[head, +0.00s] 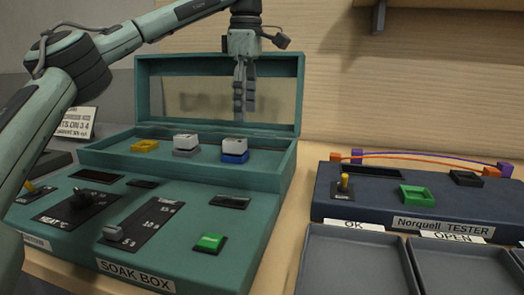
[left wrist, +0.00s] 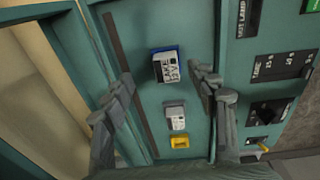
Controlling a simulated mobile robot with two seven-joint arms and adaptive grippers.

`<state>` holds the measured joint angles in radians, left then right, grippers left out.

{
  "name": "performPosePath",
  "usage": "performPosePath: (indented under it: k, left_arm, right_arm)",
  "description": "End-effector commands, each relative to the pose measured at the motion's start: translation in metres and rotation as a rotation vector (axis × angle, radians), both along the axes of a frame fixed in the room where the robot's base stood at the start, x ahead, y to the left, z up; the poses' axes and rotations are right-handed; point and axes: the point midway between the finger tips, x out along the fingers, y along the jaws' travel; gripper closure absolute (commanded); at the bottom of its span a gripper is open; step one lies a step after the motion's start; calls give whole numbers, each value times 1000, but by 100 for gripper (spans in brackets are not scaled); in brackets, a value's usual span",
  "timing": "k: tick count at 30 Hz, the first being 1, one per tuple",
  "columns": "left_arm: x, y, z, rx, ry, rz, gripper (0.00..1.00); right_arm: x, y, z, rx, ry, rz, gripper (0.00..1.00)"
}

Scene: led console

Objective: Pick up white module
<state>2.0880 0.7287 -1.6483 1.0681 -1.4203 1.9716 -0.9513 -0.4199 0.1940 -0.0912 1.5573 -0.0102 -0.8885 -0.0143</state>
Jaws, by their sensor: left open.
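Two white modules sit in the open tray of the teal soak box (head: 62,243). One white module (head: 186,141) is on a grey base, and the other white module (head: 235,145) is on a blue base. They also show in the left wrist view, the blue-based module (left wrist: 166,66) with printing on top and the grey-based module (left wrist: 175,113) below it. My left gripper (head: 243,108) points down above the tray, over the blue-based module and apart from it. In the left wrist view its fingers (left wrist: 162,76) are open and empty, spread either side of that module.
A yellow socket (head: 145,146) is left of the modules. The box's raised lid (head: 160,66) stands behind my gripper. The front panel has a green button (head: 210,242) and sliders. The dark blue tester (head: 330,200) and grey trays (head: 355,265) are at right.

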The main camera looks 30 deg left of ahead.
Motion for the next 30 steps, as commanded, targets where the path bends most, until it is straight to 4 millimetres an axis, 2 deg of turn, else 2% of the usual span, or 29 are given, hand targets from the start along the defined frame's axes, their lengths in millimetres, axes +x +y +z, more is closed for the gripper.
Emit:
performPosePath:
  k: [1,4,12,21,30]
  left_arm:
    - [-4,6,-2,36,35,-17,41]
    - [-8,13,-10,66,70,-37,41]
    - [-10,17,-40,67,74,-38,41]
    - [-12,22,-80,67,71,-36,41]
    - [-12,22,-84,66,69,-36,43]
  right_arm:
    - [-13,1,-3,-4,25,-12,80]
    - [-23,2,-7,-8,45,-25,80]
    - [-18,4,-1,-4,39,-31,80]
    - [-22,2,-6,-7,46,-26,80]
    - [-22,2,-8,-9,44,-24,80]
